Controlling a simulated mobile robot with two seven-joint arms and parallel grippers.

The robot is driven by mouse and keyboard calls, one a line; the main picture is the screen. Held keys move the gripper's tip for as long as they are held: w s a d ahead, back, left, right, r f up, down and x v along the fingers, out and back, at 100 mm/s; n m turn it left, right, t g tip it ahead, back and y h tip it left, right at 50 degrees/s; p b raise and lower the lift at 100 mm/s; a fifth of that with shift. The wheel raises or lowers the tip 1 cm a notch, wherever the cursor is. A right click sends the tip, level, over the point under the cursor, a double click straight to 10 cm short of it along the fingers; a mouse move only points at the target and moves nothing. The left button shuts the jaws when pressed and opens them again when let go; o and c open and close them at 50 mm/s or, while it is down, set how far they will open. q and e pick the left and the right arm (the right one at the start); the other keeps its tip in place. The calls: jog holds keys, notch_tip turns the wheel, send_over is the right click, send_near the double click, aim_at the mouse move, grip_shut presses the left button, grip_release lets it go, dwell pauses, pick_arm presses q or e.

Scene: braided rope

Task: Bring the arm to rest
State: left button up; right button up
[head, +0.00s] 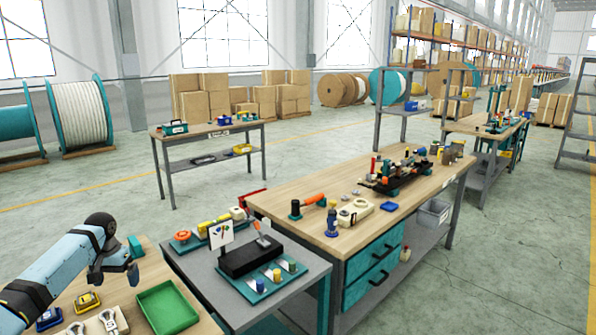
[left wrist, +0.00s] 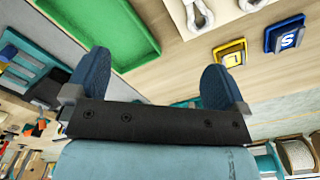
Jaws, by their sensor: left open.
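My left arm (head: 60,270) comes in from the left in the head view, light blue with dark joints. Its left gripper (head: 118,268) hangs over the near wooden table, above and behind the green tray (head: 168,308). In the left wrist view the two blue fingers of the gripper (left wrist: 158,78) stand wide apart with nothing between them. The green tray also shows there (left wrist: 110,30) and looks empty. My right gripper is not in view.
On the near table lie a yellow tag piece (head: 87,301), a blue tag piece (head: 48,319) and a pale board with rope loops (head: 98,323). A teal block (head: 136,246) is at the back edge. A grey table (head: 190,262) with fixtures stands to the right.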

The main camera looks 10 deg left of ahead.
pick_arm(q)
jog(key=d+f+m+t+h, duration=0.15)
jog(key=d+h, duration=0.35)
jog(key=d, duration=1.8)
jog(key=w+a+r+t+y, duration=0.4)
jog(key=w+a+t, duration=0.3)
jog(key=w+t, duration=0.25)
jog(key=w+a+r+m+t+y, duration=0.2)
jog(key=w+r+m+t+y, duration=0.15)
jog(key=r+t, duration=0.4)
jog(key=s+d+f+m+g+h, duration=0.1)
jog(key=s+d+f+g+h, duration=0.1)
jog(key=s+d+f, duration=0.65)
jog(key=s+d+f+g+h, duration=0.2)
jog(key=s+d+f, duration=0.3)
jog(key=s+f, duration=0.65)
jog(key=s+d+f+g+h, duration=0.1)
jog(key=s+d+f, duration=0.3)
jog(key=s, duration=1)
jog(key=s+d+f+n+g, duration=0.1)
jog(key=s+d+f, duration=0.4)
jog(key=s, duration=1)
jog(key=shift+d+g+h+p, duration=0.35)
jog(key=shift+d+g, duration=0.4)
jog(key=shift+d, duration=0.35)
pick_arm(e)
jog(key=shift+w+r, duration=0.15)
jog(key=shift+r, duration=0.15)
